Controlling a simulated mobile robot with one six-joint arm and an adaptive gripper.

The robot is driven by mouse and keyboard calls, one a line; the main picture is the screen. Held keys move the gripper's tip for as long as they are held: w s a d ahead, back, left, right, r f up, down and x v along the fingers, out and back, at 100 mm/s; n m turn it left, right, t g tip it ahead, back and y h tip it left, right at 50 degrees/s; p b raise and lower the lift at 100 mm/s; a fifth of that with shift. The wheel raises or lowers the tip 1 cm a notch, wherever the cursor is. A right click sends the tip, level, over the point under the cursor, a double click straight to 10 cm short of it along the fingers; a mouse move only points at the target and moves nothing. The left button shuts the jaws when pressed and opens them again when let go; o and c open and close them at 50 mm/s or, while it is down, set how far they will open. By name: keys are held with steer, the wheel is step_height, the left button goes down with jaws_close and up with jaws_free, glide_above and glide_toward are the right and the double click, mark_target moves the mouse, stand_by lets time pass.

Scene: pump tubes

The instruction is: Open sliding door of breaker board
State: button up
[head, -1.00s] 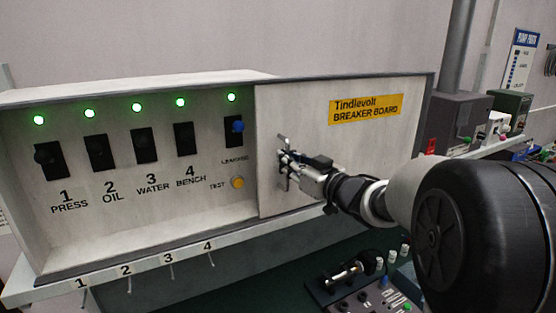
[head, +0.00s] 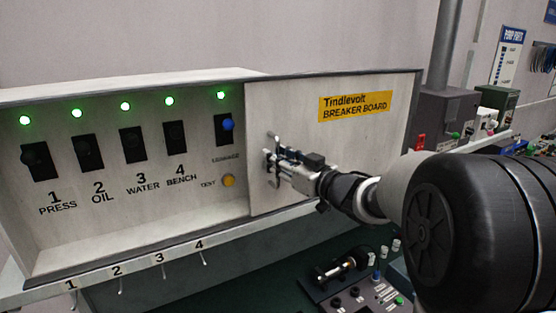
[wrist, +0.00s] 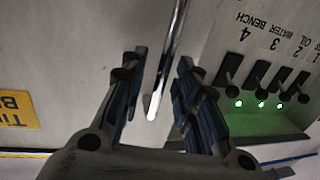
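The breaker board (head: 120,85) has a pale sliding door (head: 340,150) with a yellow label, standing over its right part. The left part is uncovered and shows the breakers. A thin upright metal handle (head: 274,137) is near the door's left edge. My gripper (head: 268,160) is at the handle. In the wrist view, the handle (wrist: 170,50) runs between the two fingers of my gripper (wrist: 162,58), with gaps showing on both sides. The fingers are apart and do not visibly press on it. The gripper hides part of the handle in the head view.
Black breaker switches (head: 133,145) with green lights stand left of the door, beside a blue switch (head: 228,125) and a yellow test button (head: 228,180). Numbered hooks (head: 162,258) line the ledge below. A control panel (head: 350,290) is below the door.

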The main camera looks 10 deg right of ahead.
steer(key=v, duration=1.1)
steer(key=shift+s, duration=0.3)
steer(key=shift+d, duration=0.15)
steer(key=s+d+f+m+g+h+b, duration=0.1)
steer(key=s+f+m+h+b, duration=0.2)
steer(key=f+b, duration=0.4)
steer(key=s+d+f+m+g+h+b, duration=0.1)
steer(key=s+f+g+h+b, duration=0.1)
steer(key=s+f+h+b, duration=0.45)
steer(key=s+d+f+m+g+h+b, duration=0.1)
steer(key=f+m+h+b, duration=0.1)
steer(key=f+b, duration=0.5)
steer(key=s+a+f+g+y+b, duration=0.1)
steer(key=s+a+f+g+b, duration=0.2)
steer(key=s+f, duration=0.6)
steer(key=s+a+f+g+y+b, duration=0.2)
steer(key=s+a+f+g+b, duration=0.2)
steer(key=s+f, duration=0.6)
step_height(320, 180, down, 3)
steer(key=a, duration=0.2)
steer(key=shift+s+a+n, duration=0.25)
steer(key=shift+s+n, duration=0.05)
